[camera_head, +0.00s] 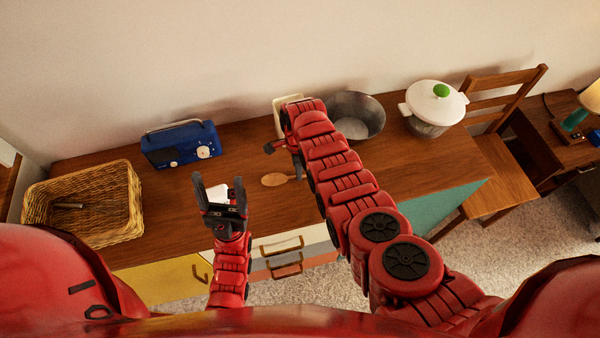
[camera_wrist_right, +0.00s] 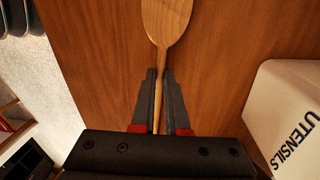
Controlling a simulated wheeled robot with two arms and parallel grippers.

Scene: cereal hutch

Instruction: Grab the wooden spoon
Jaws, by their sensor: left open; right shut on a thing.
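The wooden spoon (camera_head: 275,180) shows its pale bowl over the hutch top in the head view. In the right wrist view the spoon (camera_wrist_right: 166,20) points away from my wrist, its thin handle between the fingers. My right gripper (camera_wrist_right: 160,95) is shut on the handle. In the head view my right arm hides part of this gripper (camera_head: 298,172). My left gripper (camera_head: 220,188) is open and empty, left of the spoon and near the front edge of the hutch. I cannot tell whether the spoon touches the wood.
A white utensils box (camera_wrist_right: 292,115) stands right of the spoon in the right wrist view. A wicker basket (camera_head: 75,235) and blue radio (camera_head: 180,145) stand left. A metal bowl (camera_head: 356,115) and white-lidded pot (camera_head: 434,108) stand right. A wooden chair (camera_head: 500,185) is beyond the hutch's right end.

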